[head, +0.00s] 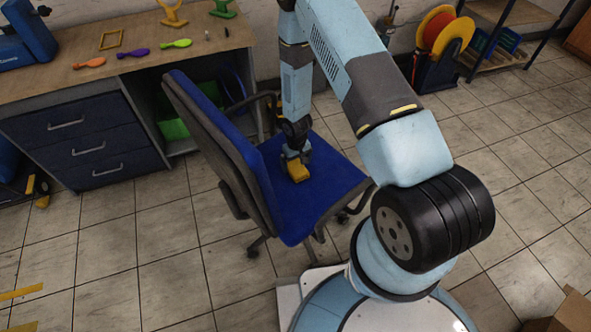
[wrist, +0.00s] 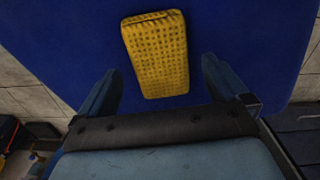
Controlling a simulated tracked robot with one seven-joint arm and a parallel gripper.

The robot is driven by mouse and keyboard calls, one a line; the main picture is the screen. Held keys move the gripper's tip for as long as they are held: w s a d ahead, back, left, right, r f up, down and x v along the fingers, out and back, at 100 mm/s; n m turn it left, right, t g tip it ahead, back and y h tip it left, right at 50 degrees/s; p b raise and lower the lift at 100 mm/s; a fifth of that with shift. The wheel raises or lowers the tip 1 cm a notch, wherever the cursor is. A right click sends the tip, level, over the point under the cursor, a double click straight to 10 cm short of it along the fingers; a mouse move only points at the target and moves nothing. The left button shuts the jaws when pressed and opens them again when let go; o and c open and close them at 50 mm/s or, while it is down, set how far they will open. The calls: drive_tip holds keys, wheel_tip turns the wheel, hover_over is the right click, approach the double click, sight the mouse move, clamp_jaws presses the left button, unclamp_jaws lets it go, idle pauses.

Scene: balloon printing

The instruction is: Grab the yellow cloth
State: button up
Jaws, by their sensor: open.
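The yellow cloth (wrist: 157,56) is a thick, block-shaped yellow piece with a dimpled surface. It lies on the blue seat of the office chair. In the head view the cloth (head: 297,171) shows on the seat just below my gripper (head: 294,154). In the wrist view my gripper (wrist: 161,88) is open, with one finger on each side of the cloth's near end. The cloth is apart from both fingers and most of it extends beyond the fingertips. I cannot tell the height of the fingers above the seat.
The blue chair (head: 318,196) has its backrest on the left of the seat, beside my arm. A desk (head: 75,62) with several small coloured items stands behind it. A red and yellow reel (head: 437,33) stands at the back.

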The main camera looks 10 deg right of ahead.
drive_tip(key=shift+f, duration=1.05)
drive_tip(key=shift+c, duration=0.2)
drive_tip(key=c, duration=1)
drive_tip(key=shift+r, duration=0.1)
